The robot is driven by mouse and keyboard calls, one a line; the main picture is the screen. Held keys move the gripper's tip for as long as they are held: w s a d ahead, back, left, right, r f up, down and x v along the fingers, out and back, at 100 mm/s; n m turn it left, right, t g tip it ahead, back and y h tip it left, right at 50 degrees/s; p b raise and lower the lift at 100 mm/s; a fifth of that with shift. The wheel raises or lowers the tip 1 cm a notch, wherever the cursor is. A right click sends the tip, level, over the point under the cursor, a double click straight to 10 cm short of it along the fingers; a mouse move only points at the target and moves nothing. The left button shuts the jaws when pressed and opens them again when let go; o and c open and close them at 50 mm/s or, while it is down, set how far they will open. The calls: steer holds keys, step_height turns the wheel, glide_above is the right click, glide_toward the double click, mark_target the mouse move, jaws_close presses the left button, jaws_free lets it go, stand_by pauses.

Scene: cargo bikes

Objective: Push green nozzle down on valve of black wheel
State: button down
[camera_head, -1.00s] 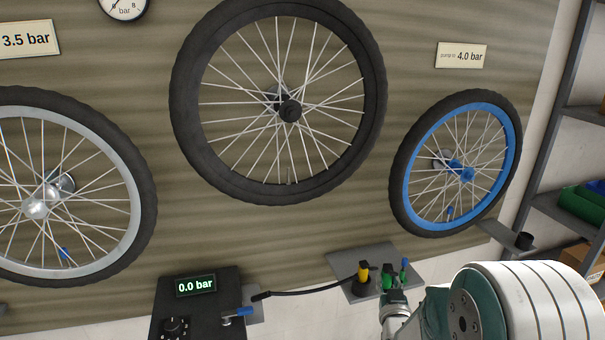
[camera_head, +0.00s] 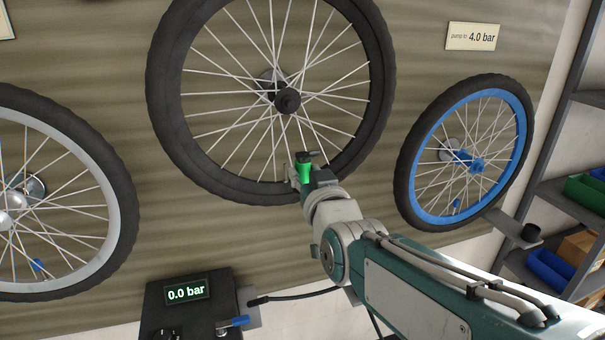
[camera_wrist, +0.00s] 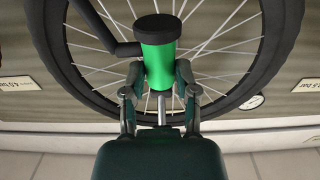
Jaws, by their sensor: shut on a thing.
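My gripper (camera_head: 303,178) is shut on the green nozzle (camera_head: 304,170), which has a black cap on top. It is at the lower rim of the black wheel (camera_head: 185,150), in front of the spokes. A thin silver stem (camera_wrist: 162,108) shows at the nozzle's end between the fingers and looks like the valve. I cannot tell whether the nozzle is seated on it.
The blue-rimmed wheel (camera_head: 408,190) hangs at right and a silver-rimmed wheel (camera_head: 122,200) at left. The pump box (camera_head: 205,310) below reads 0.0 bar, with a black hose (camera_head: 300,295) leading right. Shelves with bins (camera_head: 585,192) stand at far right.

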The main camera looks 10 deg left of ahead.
steer(key=shift+w+a, duration=0.2)
steer(key=shift+w, duration=0.45)
steer(key=x, duration=0.3)
steer(key=shift+a+f, duration=0.15)
steer(key=shift+a, duration=0.35)
steer(key=x, duration=0.8)
steer(key=shift+w+d, duration=0.1)
steer(key=shift+d, duration=0.1)
steer(key=shift+f, duration=0.65)
stand_by(2.1)
steer(key=shift+c, duration=1.5)
jaws_free()
